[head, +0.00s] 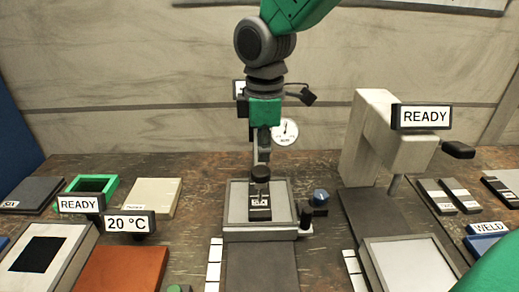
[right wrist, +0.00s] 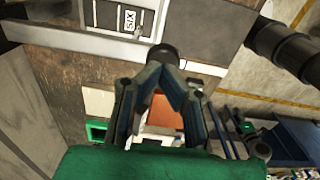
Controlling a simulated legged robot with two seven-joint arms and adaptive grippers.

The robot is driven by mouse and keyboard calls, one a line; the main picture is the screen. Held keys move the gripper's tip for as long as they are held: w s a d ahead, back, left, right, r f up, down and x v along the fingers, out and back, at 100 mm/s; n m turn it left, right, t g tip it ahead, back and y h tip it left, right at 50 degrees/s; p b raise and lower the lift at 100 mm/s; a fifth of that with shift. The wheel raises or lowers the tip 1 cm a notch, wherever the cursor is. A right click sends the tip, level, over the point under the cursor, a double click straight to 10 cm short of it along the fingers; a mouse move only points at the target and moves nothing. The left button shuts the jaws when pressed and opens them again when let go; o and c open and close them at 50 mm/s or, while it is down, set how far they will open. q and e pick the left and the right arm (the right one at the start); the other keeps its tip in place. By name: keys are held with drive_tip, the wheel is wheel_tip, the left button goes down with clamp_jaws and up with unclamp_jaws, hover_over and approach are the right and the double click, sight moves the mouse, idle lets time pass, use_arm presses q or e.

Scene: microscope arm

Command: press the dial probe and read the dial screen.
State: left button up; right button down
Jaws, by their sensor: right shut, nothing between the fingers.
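A round white dial (head: 285,132) with a dark needle and small lettering stands at the back centre, just right of my right gripper in the head view. The needle points roughly up. My right gripper (head: 262,152) is shut and empty, pointing down over a grey stage (head: 232,218). Directly below its fingertips is a dark round cap (head: 260,174), which also shows beyond the fingertips in the right wrist view (right wrist: 162,53). I cannot tell whether they touch. A dark block with a small label (head: 260,205) sits on the stage under the cap. My left gripper is not in view.
A dark sign (head: 240,88) is mostly hidden behind my right arm. A pale press-like stand (head: 365,135) with a READY sign (head: 422,117) stands to the right. A blue knob (head: 320,196) and a dark post (head: 305,213) are beside the stage. Trays and plates crowd the left.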

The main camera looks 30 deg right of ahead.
sight(259, 171)
drive_tip(key=shift+a, duration=0.65)
drive_tip(key=shift+a+f, duration=0.15)
drive_tip(key=shift+f, duration=0.3)
drive_tip(key=shift+d+f+b, duration=0.3)
drive_tip(key=shift+d+f, duration=0.05)
drive_tip(key=shift+f, duration=0.25)
drive_tip(key=shift+d+f+b, duration=0.3)
drive_tip(key=shift+d+f, duration=0.05)
drive_tip(key=shift+f, duration=0.25)
drive_tip(key=shift+a+f+b, duration=0.2)
drive_tip(key=shift+a+f, duration=0.05)
drive_tip(key=shift+f, duration=0.25)
drive_tip(key=shift+a+f+b, duration=0.15)
drive_tip(key=shift+a+f, duration=0.1)
drive_tip(key=shift+f, duration=0.2)
drive_tip(key=shift+d+f, duration=0.15)
drive_tip(key=shift+f, duration=0.5)
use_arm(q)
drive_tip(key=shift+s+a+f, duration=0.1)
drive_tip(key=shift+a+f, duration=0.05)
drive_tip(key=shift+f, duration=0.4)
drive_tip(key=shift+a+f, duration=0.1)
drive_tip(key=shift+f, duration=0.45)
use_arm(e)
drive_tip(key=shift+s+r, duration=0.1)
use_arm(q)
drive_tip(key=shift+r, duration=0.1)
